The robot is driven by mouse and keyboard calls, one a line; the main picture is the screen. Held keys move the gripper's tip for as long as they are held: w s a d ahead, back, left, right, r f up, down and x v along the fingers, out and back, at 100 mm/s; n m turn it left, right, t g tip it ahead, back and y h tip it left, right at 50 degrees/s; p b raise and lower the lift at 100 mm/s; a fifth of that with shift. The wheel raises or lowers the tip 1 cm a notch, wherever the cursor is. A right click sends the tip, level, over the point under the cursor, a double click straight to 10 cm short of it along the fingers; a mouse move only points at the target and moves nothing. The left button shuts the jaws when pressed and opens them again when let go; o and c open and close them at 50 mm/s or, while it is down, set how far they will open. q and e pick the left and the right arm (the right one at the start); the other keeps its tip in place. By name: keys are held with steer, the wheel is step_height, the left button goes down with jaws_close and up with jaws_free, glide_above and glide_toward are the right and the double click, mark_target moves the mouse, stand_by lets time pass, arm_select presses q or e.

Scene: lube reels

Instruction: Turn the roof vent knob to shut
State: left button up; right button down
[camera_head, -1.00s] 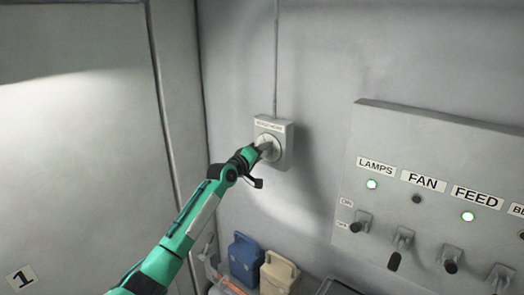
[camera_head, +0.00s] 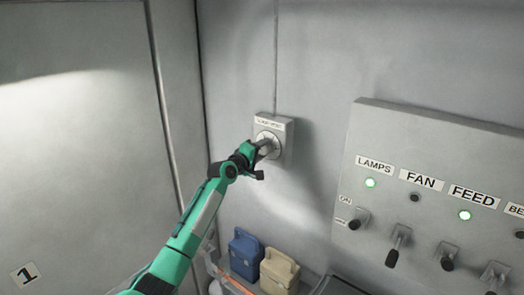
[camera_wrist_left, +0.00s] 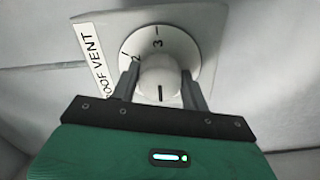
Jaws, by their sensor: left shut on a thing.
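The roof vent knob (camera_wrist_left: 160,77) is a pale round knob on a white dial with marks 2 and 3 showing in the left wrist view. A dark line on the knob's face points toward my gripper's palm; the other dial marks are hidden. The dial sits on a wall box (camera_head: 284,130) with a ROOF VENT label (camera_wrist_left: 92,68). My left gripper (camera_wrist_left: 162,90) is shut on the knob, one finger on each side. In the head view the left gripper (camera_head: 262,147) covers part of the dial. My right gripper is not in view.
A switch panel (camera_head: 430,150) with LAMPS, FAN and FEED labels stands to the right; the LAMPS and FEED lights are green. A blue container (camera_head: 245,256) and a beige container (camera_head: 279,271) stand below the box. The wall between box and panel is clear.

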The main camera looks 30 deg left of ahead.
arm_select(q)
steer(key=o, duration=1)
steer(key=shift+s+f, duration=0.1)
steer(key=shift+s, duration=0.25)
steer(key=s+b, duration=0.1)
steer(key=s, duration=0.3)
steer(key=s+b, duration=0.2)
steer(key=s, duration=0.2)
steer(key=s+a+b, duration=0.1)
steer(key=s+b, duration=0.1)
steer(key=s, duration=0.3)
steer(key=shift+a, duration=0.1)
